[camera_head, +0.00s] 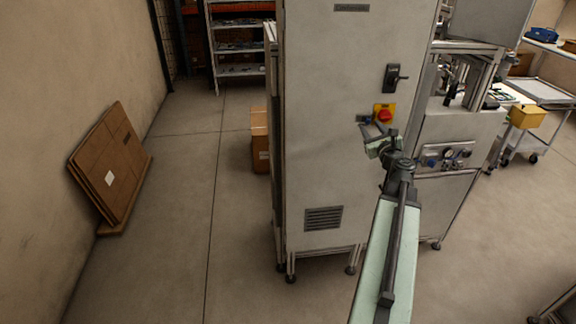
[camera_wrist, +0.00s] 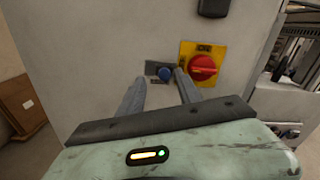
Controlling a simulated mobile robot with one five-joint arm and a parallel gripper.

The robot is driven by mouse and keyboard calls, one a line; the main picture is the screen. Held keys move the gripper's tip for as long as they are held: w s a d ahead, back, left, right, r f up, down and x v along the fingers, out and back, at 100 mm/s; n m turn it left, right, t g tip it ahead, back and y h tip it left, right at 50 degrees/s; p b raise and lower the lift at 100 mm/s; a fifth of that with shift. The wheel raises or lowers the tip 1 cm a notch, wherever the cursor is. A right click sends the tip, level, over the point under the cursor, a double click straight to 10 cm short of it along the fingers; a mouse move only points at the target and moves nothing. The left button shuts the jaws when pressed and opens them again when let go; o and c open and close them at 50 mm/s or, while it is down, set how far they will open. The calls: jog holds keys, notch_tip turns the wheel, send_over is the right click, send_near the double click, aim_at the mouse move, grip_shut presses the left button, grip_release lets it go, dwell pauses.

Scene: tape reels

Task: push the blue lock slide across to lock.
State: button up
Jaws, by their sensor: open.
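The blue lock slide (camera_wrist: 165,74) is a small blue knob on a grey plate on the cabinet front, left of a red rotary switch (camera_wrist: 202,67) on a yellow plate. My gripper (camera_wrist: 158,82) is open and empty, its two grey fingers pointing at the cabinet. In the wrist view the blue knob shows between the fingertips, nearer the right one; I cannot tell the gap in depth. In the head view my gripper (camera_head: 371,131) is just left of and below the red switch (camera_head: 384,114), and the blue knob cannot be made out clearly.
The tall grey cabinet (camera_head: 330,150) has a black handle (camera_head: 396,77) above the switch. A machine with gauges (camera_head: 447,154) stands to its right. Flat cardboard (camera_head: 108,165) leans on the left wall.

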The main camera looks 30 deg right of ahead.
jog(key=v, duration=0.5)
jog(key=w+a+f+n+g+y, duration=0.1)
jog(key=w+a+f+n+y, duration=0.2)
jog(key=a, duration=0.6)
jog(key=w+a+f+n+g+y, duration=0.2)
jog(key=w+a+f+n+y, duration=0.1)
jog(key=a+n, duration=0.5)
jog(key=w+a+f+n+g+y, duration=0.1)
jog(key=w+a+f+n+y, duration=0.3)
jog(key=a, duration=0.7)
jog(key=shift+w+f+n, duration=0.3)
jog(key=shift+w+n, duration=0.9)
